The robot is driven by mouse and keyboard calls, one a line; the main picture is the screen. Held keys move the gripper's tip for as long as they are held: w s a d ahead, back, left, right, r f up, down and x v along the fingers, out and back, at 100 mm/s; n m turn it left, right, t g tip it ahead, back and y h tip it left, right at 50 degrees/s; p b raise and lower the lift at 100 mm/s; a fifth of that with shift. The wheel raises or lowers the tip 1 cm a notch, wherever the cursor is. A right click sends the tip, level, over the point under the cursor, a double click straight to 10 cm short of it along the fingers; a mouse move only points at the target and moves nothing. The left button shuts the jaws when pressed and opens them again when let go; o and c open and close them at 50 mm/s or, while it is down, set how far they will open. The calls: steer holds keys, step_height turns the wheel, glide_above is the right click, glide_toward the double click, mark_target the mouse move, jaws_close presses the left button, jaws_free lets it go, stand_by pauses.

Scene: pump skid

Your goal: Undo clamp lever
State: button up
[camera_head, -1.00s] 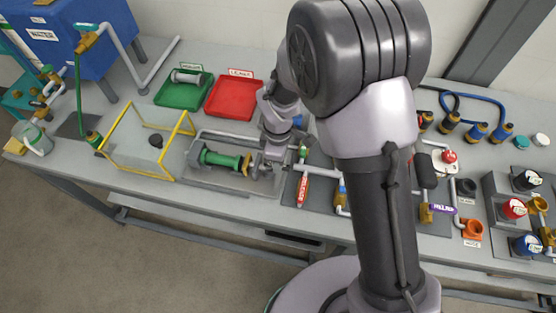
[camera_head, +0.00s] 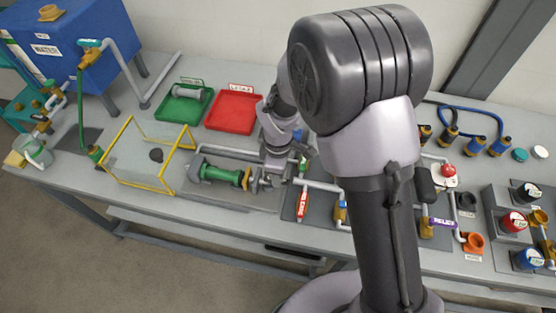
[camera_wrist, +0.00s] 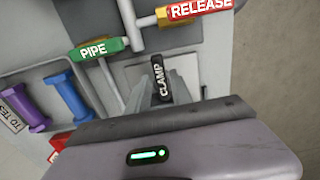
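The black clamp lever (camera_wrist: 161,80), lettered CLAMP, stands near the middle of the wrist view. My gripper (camera_wrist: 164,88) is at it, with one grey finger close on each side. I cannot tell whether the fingers press on the lever or leave small gaps. In the head view my gripper (camera_head: 273,178) is low over the bench at the right end of the green pump (camera_head: 218,172). My arm hides the lever there.
Close to the lever in the wrist view are a green PIPE handle (camera_wrist: 98,48) and a red RELEASE handle (camera_wrist: 198,8). A red tray (camera_head: 231,110) and a green tray (camera_head: 184,103) lie behind. A yellow-framed clear guard (camera_head: 126,178) stands left of the pump.

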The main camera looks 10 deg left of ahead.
step_height(320, 180, up, 16)
steer(key=p, duration=0.4)
steer(key=shift+r, duration=0.25)
